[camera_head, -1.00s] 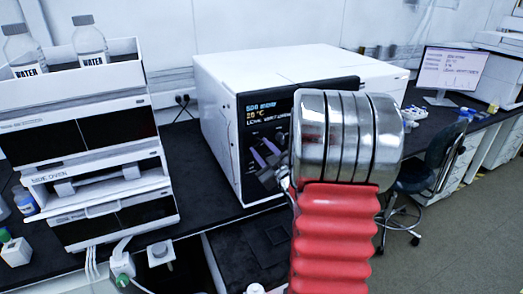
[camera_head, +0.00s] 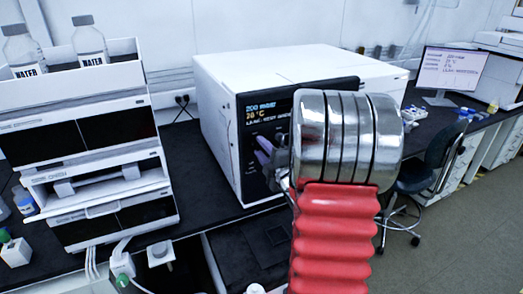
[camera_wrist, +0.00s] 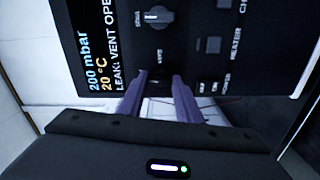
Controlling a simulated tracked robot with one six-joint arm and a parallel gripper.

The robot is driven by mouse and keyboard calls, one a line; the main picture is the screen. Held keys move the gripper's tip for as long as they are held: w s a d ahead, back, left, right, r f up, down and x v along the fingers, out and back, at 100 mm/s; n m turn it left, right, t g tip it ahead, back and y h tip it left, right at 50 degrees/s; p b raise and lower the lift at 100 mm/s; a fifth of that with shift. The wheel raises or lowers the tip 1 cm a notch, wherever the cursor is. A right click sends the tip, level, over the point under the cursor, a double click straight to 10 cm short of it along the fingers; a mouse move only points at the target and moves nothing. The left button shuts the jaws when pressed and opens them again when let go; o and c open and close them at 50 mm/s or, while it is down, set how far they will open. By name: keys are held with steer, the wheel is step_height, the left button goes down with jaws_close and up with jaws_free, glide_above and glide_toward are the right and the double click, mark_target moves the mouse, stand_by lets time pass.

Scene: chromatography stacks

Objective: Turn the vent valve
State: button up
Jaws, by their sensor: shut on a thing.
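The oven (camera_head: 290,68) is a white box with a black front panel. In the wrist view its panel (camera_wrist: 205,45) appears sideways, with a display (camera_wrist: 92,55) reading 200 mbar, 20 °C and a leak line naming the vent as open. My gripper (camera_wrist: 158,82) has two purple fingers at the panel, shut on the small dark vent valve between them; the valve is mostly hidden. Its turn angle cannot be told. In the head view my gripper (camera_head: 266,150) shows beside the panel, partly hidden by my red and metal arm.
A grey knob (camera_wrist: 155,18) sits close to the fingers, with heater and power switches (camera_wrist: 213,45) to the right. An instrument stack (camera_head: 85,130) with two water bottles (camera_head: 90,42) stands left. A stool (camera_head: 425,165) and monitor (camera_head: 448,70) are right.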

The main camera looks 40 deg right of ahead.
steer(key=shift+a+f+n, duration=0.2)
steer(key=shift+n, duration=0.8)
steer(key=o, duration=1)
steer(key=shift+d+r, duration=0.1)
steer(key=shift+o, duration=0.2)
steer(key=shift+s, duration=0.1)
